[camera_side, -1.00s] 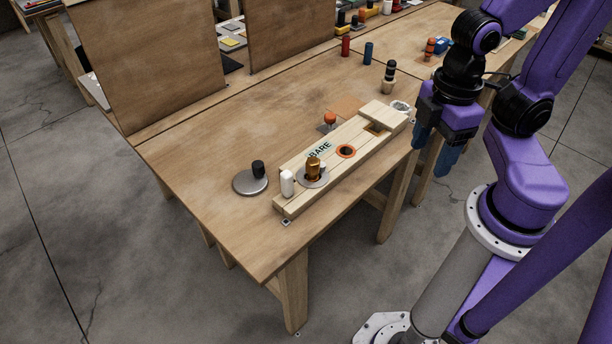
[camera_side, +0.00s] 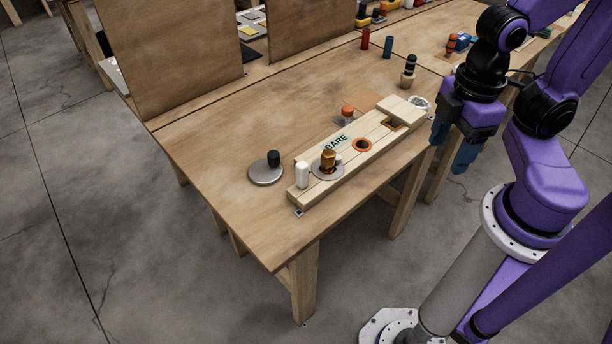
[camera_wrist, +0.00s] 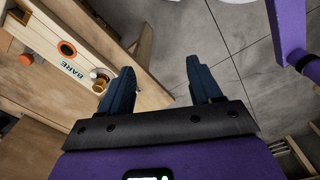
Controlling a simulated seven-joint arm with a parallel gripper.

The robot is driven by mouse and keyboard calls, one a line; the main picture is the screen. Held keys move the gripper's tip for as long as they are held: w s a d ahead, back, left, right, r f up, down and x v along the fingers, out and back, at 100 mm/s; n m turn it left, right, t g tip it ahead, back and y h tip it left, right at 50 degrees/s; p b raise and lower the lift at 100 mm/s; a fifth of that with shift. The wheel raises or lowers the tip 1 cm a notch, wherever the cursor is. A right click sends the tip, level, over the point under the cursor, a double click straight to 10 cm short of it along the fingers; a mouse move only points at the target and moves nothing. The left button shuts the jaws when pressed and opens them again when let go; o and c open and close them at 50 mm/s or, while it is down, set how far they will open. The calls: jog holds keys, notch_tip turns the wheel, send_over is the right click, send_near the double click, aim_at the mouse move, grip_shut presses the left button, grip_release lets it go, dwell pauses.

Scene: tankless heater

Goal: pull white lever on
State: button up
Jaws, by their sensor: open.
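A short white upright peg (camera_side: 302,174), the only white lever-like part I can make out, stands at the near left end of a pale wooden block marked "BARE" (camera_side: 352,150). Beside it, a brown-gold knob (camera_side: 328,160) stands on a round grey plate; it also shows in the wrist view (camera_wrist: 99,84). My gripper (camera_side: 453,143) hangs past the table's front edge, to the right of the block and well apart from the peg. The white peg is hard to make out there.
A grey disc with a black knob (camera_side: 266,170) sits left of the block. An orange-topped knob (camera_side: 347,112) stands behind it. A black-and-tan peg (camera_side: 408,72) and red and blue cylinders stand farther back. The table's (camera_side: 230,120) left part is clear.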

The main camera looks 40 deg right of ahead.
dwell(0.3)
jog(key=shift+c, duration=1)
jog(key=n+h, duration=0.5)
send_over(301, 165)
jog(key=a, duration=0.5)
notch_tip(301, 165, down, 4)
jog(key=x, duration=1.6)
jog(key=shift+a+f, duration=0.1)
jog(key=shift+f, duration=0.1)
grip_shut()
